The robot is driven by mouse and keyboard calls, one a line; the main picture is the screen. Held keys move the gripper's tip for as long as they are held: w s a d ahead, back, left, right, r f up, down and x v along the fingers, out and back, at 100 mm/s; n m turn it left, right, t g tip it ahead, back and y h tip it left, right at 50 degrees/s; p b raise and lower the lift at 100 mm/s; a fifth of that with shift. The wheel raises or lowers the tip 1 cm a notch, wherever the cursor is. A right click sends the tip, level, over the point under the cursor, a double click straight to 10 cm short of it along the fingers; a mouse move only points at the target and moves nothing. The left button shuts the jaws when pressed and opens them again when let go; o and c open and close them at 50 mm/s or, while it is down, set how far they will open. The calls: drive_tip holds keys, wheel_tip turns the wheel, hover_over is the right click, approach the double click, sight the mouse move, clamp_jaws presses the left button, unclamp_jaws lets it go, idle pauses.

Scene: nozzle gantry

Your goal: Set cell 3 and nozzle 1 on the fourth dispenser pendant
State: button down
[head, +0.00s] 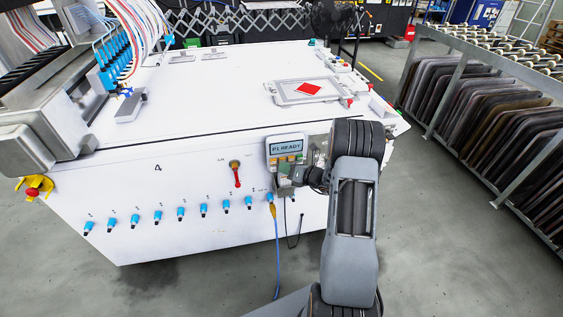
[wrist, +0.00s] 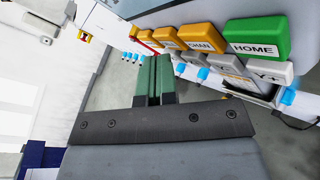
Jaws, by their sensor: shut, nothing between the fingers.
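The pendant (head: 286,147) hangs on the front of the white machine marked 4, and its display appears to read "P1 READY". In the wrist view its buttons run along the top: a green HOME button (wrist: 256,40), an orange CHAN button (wrist: 203,38) and further orange buttons (wrist: 166,37) whose labels are hard to read. A row of grey buttons (wrist: 226,66) lies beside them. My gripper (wrist: 153,66) has its green fingers together and empty, just off the buttons; I cannot tell whether they touch. In the head view my arm hides the pendant's lower right.
A red-handled lever (head: 236,174) and a row of blue fittings (head: 181,214) are on the machine's front. A blue cable (head: 277,250) hangs below the pendant. A rack of dark panels (head: 480,110) stands at right. Floor is clear at lower left.

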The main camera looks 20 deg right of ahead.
drive_tip(key=shift+w+d, duration=0.1)
drive_tip(key=shift+w, duration=0.4)
idle(0.3)
drive_tip(key=shift+s, duration=0.25)
drive_tip(key=shift+s+a, duration=0.2)
drive_tip(key=shift+s, duration=0.55)
drive_tip(key=shift+s+a+p, duration=0.25)
drive_tip(key=shift+s, duration=1)
drive_tip(key=shift+s+a+p, duration=0.25)
drive_tip(key=shift+s, duration=0.95)
drive_tip(key=shift+a+r, duration=0.1)
idle(0.7)
